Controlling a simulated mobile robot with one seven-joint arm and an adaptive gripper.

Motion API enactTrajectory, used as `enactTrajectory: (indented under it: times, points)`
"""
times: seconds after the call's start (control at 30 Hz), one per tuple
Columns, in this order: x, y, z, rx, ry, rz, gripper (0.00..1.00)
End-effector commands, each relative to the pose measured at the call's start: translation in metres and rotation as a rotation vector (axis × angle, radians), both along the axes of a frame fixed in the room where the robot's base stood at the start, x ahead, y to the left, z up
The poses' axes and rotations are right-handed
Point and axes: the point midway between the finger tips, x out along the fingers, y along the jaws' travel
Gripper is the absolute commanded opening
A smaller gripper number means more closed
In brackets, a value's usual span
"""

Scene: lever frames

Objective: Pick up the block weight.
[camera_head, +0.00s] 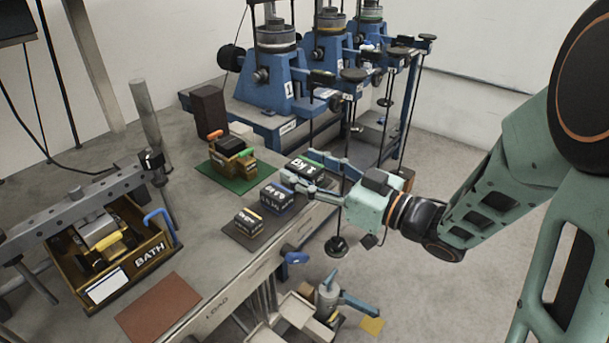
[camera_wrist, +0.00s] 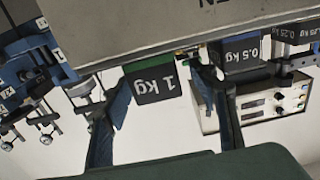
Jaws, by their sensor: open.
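Several black block weights lie on a dark mat at the bench edge. The 1 kg block (camera_head: 302,167) has a green edge; its label also shows in the wrist view (camera_wrist: 155,83). A blue-edged 0.5 kg block (camera_head: 277,197) sits beside it and shows at the right of the wrist view (camera_wrist: 243,58). A smaller block with a yellow edge (camera_head: 249,221) is nearest the front. My gripper (camera_head: 298,167) is open at the 1 kg block. In the wrist view its fingers (camera_wrist: 160,80) stand on either side of that block. I cannot tell whether they touch it.
A green mat (camera_head: 232,179) holds a yellow-and-black item. Blue machines (camera_head: 275,75) with hanging rods stand behind. A black hanging weight (camera_head: 337,246) is below my gripper.

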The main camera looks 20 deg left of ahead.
Motion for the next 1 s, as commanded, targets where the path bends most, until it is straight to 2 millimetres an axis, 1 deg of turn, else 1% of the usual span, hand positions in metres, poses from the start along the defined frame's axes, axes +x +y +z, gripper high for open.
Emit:
enactTrajectory:
  times: [0.03,0.17,0.4,0.5,0.77,0.87,1.0]
  points:
    - [0.001,0.005,0.0,0.0,0.0,0.002,0.54]
    - [0.005,0.012,0.0,-0.001,0.0,0.0,0.54]
    - [0.019,0.045,0.001,-0.001,0.0,0.003,0.54]
    - [0.023,0.053,0.002,0.0,0.0,0.001,0.54]
    - [0.024,0.056,0.002,-0.001,0.0,-0.001,0.54]
    - [0.024,0.056,0.002,-0.001,0.0,-0.001,0.45]
    - [0.024,0.056,0.002,-0.001,0.0,-0.001,0.3]
